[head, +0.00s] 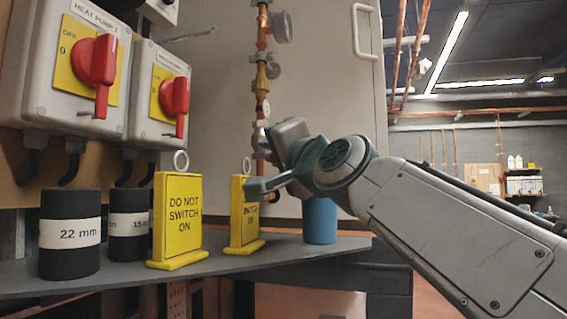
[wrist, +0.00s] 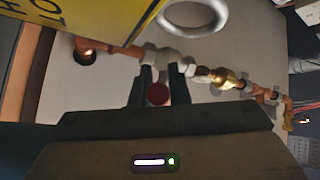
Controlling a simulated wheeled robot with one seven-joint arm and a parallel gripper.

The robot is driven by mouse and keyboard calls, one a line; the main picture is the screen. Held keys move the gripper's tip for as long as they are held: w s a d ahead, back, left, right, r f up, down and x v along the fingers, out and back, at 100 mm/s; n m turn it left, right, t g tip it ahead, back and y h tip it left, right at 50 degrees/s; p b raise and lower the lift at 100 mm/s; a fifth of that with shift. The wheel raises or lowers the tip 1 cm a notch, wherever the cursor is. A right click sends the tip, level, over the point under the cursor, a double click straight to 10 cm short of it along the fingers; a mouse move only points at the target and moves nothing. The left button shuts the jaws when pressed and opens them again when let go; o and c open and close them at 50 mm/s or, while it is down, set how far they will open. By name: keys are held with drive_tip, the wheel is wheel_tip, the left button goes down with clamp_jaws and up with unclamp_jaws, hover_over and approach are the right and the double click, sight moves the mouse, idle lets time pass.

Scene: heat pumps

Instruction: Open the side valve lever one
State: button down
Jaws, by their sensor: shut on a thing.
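The side valve (wrist: 165,55) sits on a copper pipe in the wrist view. Its red lever (wrist: 158,94) shows as a round red end in front of the valve. My gripper (wrist: 158,90) has one dark finger on each side of the lever and is shut on it. In the head view the copper pipe (head: 261,90) runs down the pale cabinet behind my arm. My gripper's fingertips and the lever are hidden there behind my wrist and a yellow sign. How far the lever is turned I cannot tell.
Yellow signs (head: 178,215) (head: 243,212), black cylinders (head: 69,234) (head: 128,224) and a blue cylinder (head: 320,220) stand on the grey shelf (head: 215,262). Two switch boxes with red handles (head: 97,60) (head: 174,96) hang at left. A sign (wrist: 85,20) is close to my gripper in the wrist view.

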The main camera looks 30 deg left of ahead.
idle(0.4)
drive_tip(key=c, duration=1.4)
unclamp_jaws()
drive_tip(key=b+v, duration=0.5)
drive_tip(key=v, duration=0.8)
drive_tip(key=shift+s+d+f+b, duration=0.1)
drive_tip(key=shift+s+d+b, duration=0.1)
drive_tip(key=shift+d+b, duration=0.1)
